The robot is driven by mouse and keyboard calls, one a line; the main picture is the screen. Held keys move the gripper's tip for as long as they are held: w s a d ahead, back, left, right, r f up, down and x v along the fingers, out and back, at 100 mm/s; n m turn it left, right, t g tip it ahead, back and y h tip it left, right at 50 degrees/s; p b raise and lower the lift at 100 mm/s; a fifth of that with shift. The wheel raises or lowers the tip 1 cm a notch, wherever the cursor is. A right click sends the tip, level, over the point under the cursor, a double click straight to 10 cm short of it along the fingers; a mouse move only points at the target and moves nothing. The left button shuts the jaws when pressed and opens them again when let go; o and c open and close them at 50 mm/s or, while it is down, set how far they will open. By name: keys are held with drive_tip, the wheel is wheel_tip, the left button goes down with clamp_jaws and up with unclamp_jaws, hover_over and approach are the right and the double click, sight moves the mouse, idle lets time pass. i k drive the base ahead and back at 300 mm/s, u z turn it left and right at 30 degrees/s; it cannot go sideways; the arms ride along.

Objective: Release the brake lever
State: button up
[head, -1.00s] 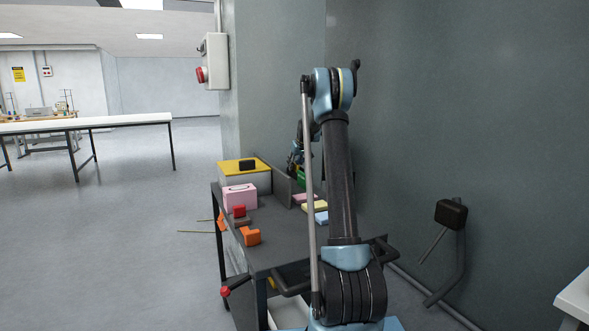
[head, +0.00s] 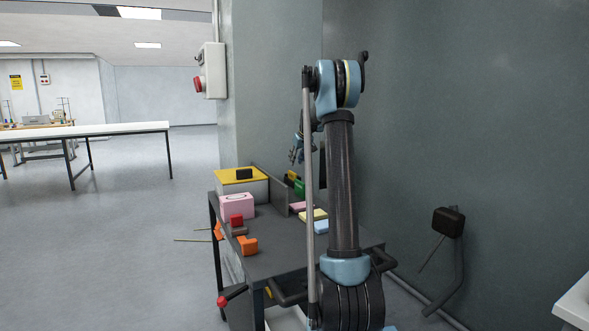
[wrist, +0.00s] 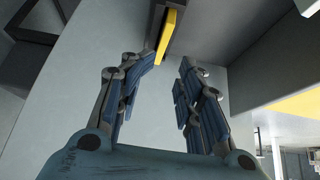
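What looks like the brake lever (head: 233,293), a dark handle with a red ball knob (head: 222,301), sticks out to the left from the near left leg of the dark cart (head: 270,245). It is below the cart top and does not show in the wrist view. My gripper (head: 294,157) is small and partly hidden by my arm in the head view, above the far part of the cart and well away from the lever. In the wrist view my gripper (wrist: 169,64) has its fingers spread, with nothing seen between them.
The cart top holds a yellow-lidded box (head: 243,174), a pink box (head: 236,206), orange blocks (head: 247,246) and coloured pads (head: 313,215). A grey wall (head: 470,130) closes the right side. The floor (head: 120,250) left of the cart is mostly clear.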

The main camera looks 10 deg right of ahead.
sight(222, 302)
drive_tip(key=k, duration=1)
